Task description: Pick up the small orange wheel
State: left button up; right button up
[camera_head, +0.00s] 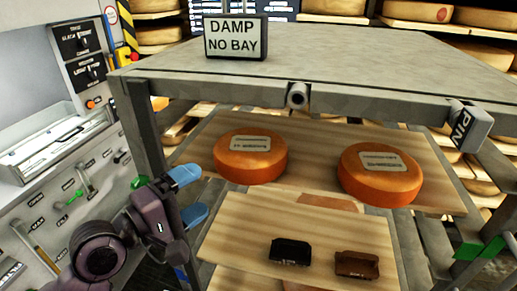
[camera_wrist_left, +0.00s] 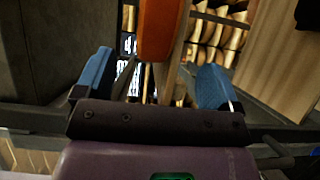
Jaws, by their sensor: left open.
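Two orange cheese wheels with pale labels lie on the wooden shelf board under the grey table top in the head view. The left orange wheel (camera_head: 250,167) looks a little smaller than the right orange wheel (camera_head: 366,186). My left gripper (camera_head: 190,195) has blue fingertips, is open and empty, and is to the left of the left wheel, apart from it. In the left wrist view an orange wheel (camera_wrist_left: 161,28) shows at the top, beyond and between the open blue fingers (camera_wrist_left: 155,88). My right gripper is not in view.
A lower wooden board (camera_head: 245,225) holds a black holder (camera_head: 290,252) and a brown holder (camera_head: 357,265). A grey post (camera_head: 146,135) stands just behind my left gripper. A "DAMP NO BAY" sign (camera_head: 236,38) stands on the grey table top (camera_head: 350,65).

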aim_at(227, 171)
pick_arm(q)
jog(key=shift+p+x, duration=0.9)
jog(key=shift+x, duration=4.25)
jog(key=shift+s+d+r, duration=0.1)
jog(key=shift+r, duration=0.05)
jog(key=shift+c, duration=0.3)
jog(key=c, duration=1.4)
jog(key=shift+r, duration=0.15)
jog(key=shift+c, duration=0.9)
